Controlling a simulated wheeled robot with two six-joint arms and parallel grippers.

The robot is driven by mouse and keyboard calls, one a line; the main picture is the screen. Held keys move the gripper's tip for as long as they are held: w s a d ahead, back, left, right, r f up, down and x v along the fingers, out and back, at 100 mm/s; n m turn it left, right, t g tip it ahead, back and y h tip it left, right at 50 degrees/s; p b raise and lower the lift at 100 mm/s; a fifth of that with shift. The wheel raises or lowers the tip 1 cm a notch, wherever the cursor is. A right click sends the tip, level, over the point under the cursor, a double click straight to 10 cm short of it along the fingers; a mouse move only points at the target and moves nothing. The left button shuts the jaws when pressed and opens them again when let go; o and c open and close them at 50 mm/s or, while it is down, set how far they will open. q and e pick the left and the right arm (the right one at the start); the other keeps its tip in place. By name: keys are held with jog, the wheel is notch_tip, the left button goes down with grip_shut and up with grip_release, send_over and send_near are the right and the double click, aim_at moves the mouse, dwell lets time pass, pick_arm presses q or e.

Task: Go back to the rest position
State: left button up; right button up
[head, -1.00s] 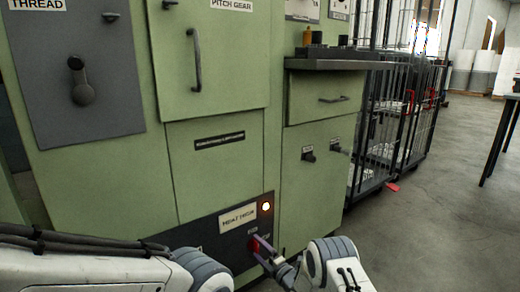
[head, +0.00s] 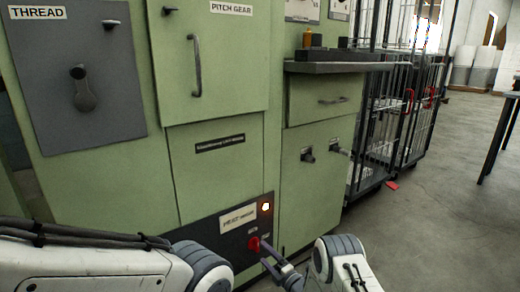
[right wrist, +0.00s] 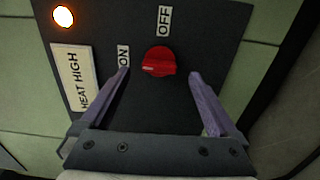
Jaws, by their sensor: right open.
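My right gripper (right wrist: 160,88) is open in the right wrist view, with its two purple-grey fingers apart on either side of a red knob (right wrist: 159,61). I see no contact with the knob. The knob sits on a dark panel (right wrist: 115,25) between labels ON and OFF, its pale mark pointing toward the ON side. In the head view the right gripper (head: 268,258) is just below and right of the red knob (head: 254,244). The left arm comes in from the lower left, and its gripper is out of view.
An amber lamp (head: 265,207) glows on the panel beside a HEAT HIGH plate (head: 238,219). The green machine (head: 220,170) stands close in front. Wire cage carts (head: 385,130) stand at the right. Open floor (head: 440,200) lies right of the machine.

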aim_at(258, 248)
jog(key=b+x, duration=0.1)
jog(key=x, duration=0.1)
jog(key=b+x, duration=0.1)
jog(key=shift+w+a+f, duration=0.2)
jog(key=shift+w+a, duration=0.05)
jog(key=shift+a, duration=0.05)
jog(key=shift+w+a+r+m, duration=0.1)
jog(key=shift+w+a+m, duration=0.05)
jog(key=shift+w+m, duration=0.15)
jog(key=m+b, duration=0.1)
jog(key=m, duration=0.3)
jog(key=shift+s, duration=0.1)
jog(key=m+b, duration=0.1)
jog(key=m, duration=0.3)
jog(key=shift+m, duration=0.3)
jog(key=m+b, duration=0.2)
jog(key=m, duration=0.2)
jog(key=m+b, duration=0.1)
jog(key=m, duration=0.4)
jog(key=shift+r+b, duration=0.1)
jog(key=shift+b, duration=0.3)
jog(key=shift+s+d+r+p, duration=0.15)
jog(key=shift+s+d+p, duration=0.3)
jog(key=shift+p, duration=0.25)
jog(key=shift+s+d, duration=0.2)
jog(key=shift+s, duration=0.3)
